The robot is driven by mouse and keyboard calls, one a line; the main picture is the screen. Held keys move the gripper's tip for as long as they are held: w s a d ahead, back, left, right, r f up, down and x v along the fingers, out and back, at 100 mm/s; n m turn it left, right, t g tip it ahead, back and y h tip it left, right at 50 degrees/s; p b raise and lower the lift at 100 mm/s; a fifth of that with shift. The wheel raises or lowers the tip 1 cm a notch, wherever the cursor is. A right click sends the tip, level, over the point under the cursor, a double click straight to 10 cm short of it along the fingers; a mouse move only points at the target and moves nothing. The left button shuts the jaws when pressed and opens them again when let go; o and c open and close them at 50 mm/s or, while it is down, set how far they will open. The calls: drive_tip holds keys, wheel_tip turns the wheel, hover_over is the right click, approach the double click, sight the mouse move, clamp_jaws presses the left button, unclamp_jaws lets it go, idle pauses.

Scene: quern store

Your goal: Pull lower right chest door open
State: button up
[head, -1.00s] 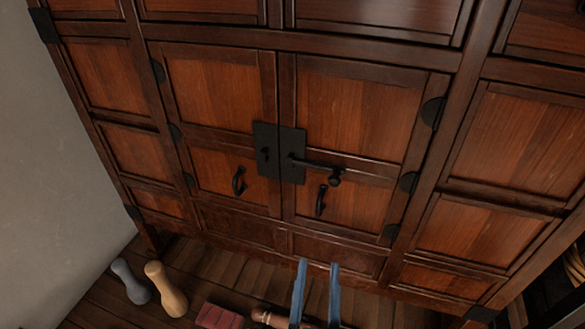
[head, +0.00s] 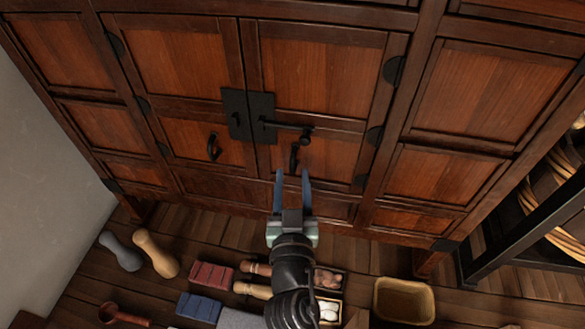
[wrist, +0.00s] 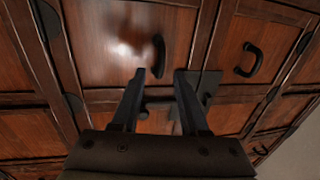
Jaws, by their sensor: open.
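The wooden chest's lower right door (head: 318,105) is shut beside the lower left door (head: 205,100). Its black curved handle (head: 294,156) hangs low on the door, below the black latch bar (head: 290,127). My gripper (head: 292,174) is open, with its two blue fingers just below this handle in the head view. In the wrist view, the handle (wrist: 159,56) stands just beyond the space between my open fingertips (wrist: 158,73). Nothing is between the fingers. The left door's handle (wrist: 249,60) shows at the right there. I cannot tell whether my fingers touch the door.
A dark shelf rack (head: 520,225) stands at the right. A grey wall is at the left.

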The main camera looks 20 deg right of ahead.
drive_tip(key=shift+x, duration=0.9)
clamp_jaws()
idle(0.9)
